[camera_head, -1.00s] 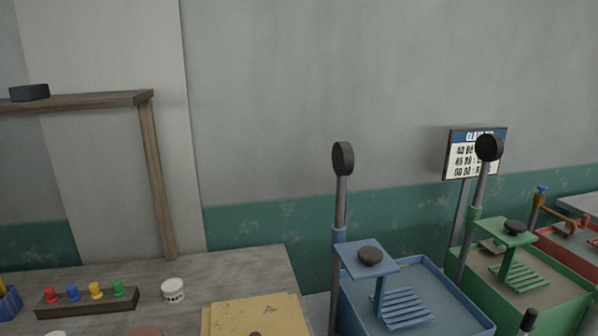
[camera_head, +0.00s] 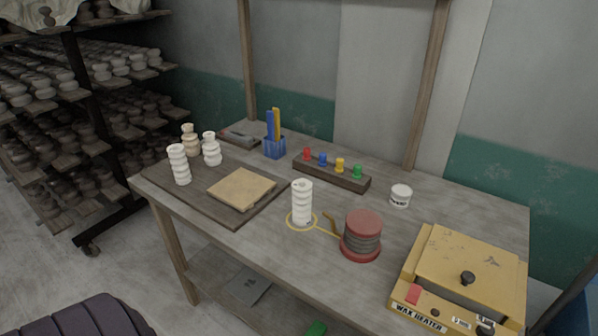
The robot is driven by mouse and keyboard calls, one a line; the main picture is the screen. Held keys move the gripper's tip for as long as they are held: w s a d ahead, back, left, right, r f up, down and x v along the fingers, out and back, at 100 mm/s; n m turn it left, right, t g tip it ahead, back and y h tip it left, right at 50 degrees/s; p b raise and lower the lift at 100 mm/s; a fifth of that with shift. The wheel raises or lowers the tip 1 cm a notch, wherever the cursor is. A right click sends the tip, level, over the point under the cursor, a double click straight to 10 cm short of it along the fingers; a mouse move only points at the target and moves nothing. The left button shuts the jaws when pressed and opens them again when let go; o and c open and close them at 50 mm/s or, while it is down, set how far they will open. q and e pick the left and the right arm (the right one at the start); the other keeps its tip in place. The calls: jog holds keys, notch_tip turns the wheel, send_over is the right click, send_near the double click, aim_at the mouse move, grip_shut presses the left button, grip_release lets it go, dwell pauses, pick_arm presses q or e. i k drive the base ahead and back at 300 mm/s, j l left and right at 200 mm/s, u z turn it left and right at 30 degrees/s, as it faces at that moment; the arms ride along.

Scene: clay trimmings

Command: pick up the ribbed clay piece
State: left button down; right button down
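Another white ribbed piece (camera_head: 179,165) stands upright at the left on a dark board. Beside it are a white rounded piece (camera_head: 212,149) and a tan rounded piece (camera_head: 190,140), both with bulging profiles. Neither of my grippers is in view.
The dark board (camera_head: 224,215) also bears a tan slab (camera_head: 242,188). A red-ended spool (camera_head: 362,235), white jar (camera_head: 400,195), peg block (camera_head: 331,175), blue holder (camera_head: 275,149) and yellow wax heater (camera_head: 461,265) stand on the table. A loaded rack (camera_head: 72,100) stands left.

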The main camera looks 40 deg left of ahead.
aim_at(301, 191)
jog(key=u, duration=0.75)
jog(key=j+u, duration=0.1)
jog(key=j, duration=0.3)
jog(key=i+j+u, duration=0.1)
jog(key=j, duration=0.25)
